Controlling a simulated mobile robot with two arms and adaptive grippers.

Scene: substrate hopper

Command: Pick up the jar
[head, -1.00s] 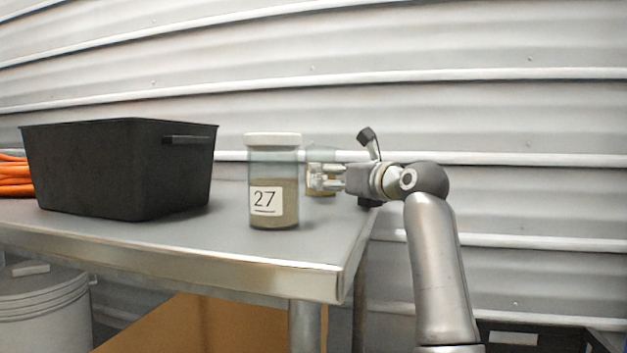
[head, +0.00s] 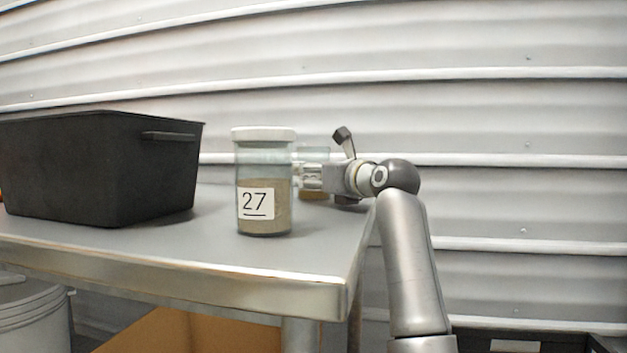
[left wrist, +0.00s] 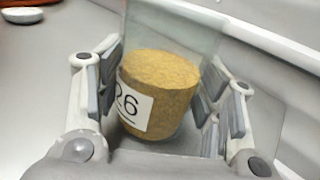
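A jar labelled 26 shows in the left wrist view (left wrist: 160,85), clear-walled and part-filled with tan grains. It stands between the two fingers of my left gripper (left wrist: 163,95). The fingers look open around it, close to its sides, with a small gap at the right one. In the head view this jar (head: 314,195) is behind a nearer jar (head: 264,205) labelled 27, which has a white lid. My left gripper (head: 312,176) reaches it from the right and partly covers it. My right gripper is not in view.
A black bin (head: 100,170) stands on the left of the grey metal-edged table (head: 190,255). Jar 27 stands close in front of the held-around jar. A corrugated wall (head: 500,110) is behind. A pale bucket (head: 35,310) is below the table at left.

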